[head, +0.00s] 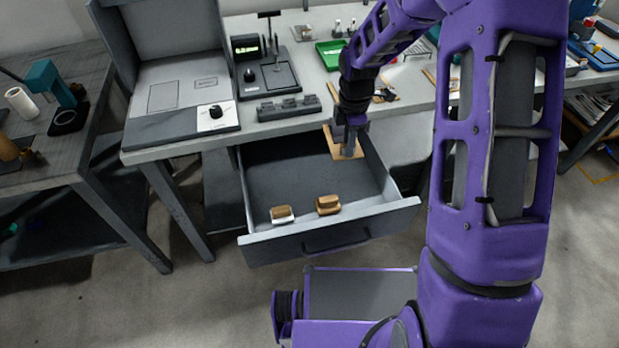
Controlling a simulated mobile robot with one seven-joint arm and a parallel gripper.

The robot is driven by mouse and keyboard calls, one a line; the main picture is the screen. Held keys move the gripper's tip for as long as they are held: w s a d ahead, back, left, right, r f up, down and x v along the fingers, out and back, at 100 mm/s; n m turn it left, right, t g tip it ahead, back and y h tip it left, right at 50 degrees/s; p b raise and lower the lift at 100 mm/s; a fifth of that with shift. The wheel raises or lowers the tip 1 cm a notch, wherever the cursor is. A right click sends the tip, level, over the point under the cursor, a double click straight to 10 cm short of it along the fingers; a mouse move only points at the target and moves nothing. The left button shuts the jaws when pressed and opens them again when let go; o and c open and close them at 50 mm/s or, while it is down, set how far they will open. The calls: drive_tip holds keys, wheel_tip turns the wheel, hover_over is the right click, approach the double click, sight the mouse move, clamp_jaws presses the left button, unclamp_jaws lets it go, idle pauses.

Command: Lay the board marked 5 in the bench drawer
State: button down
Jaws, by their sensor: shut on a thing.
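A tan board (336,148) is at the back right of the open bench drawer (275,172). No number is readable on it. My gripper (347,150) points down and is shut on the board, covering part of it. I cannot tell whether the board touches the drawer floor or is held just above it. The grey drawer is pulled out from under the bench top, and most of its floor is bare.
Two small brown blocks, one left (282,214) and one right (328,205), sit near the drawer's front wall. The bench top (300,125) overhangs the drawer's back. My purple arm covers the right side. A dark side table (60,160) stands left.

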drive_tip(key=shift+w+a+f+n, duration=0.1)
drive_tip(key=shift+f+n, duration=0.15)
drive_tip(key=shift+n, duration=0.05)
wheel_tip(320, 180, down, 13)
drive_tip(key=shift+f+b, duration=0.1)
drive_tip(key=shift+b, duration=0.9)
drive_tip(key=a, duration=0.3)
drive_tip(key=shift+a+f, duration=0.2)
drive_tip(key=shift+a, duration=1)
drive_tip(key=a, duration=0.2)
drive_tip(key=shift+a, duration=0.4)
drive_tip(key=shift+s+f, duration=0.2)
drive_tip(key=shift+f, duration=0.35)
drive_tip(key=shift+w+d, duration=0.1)
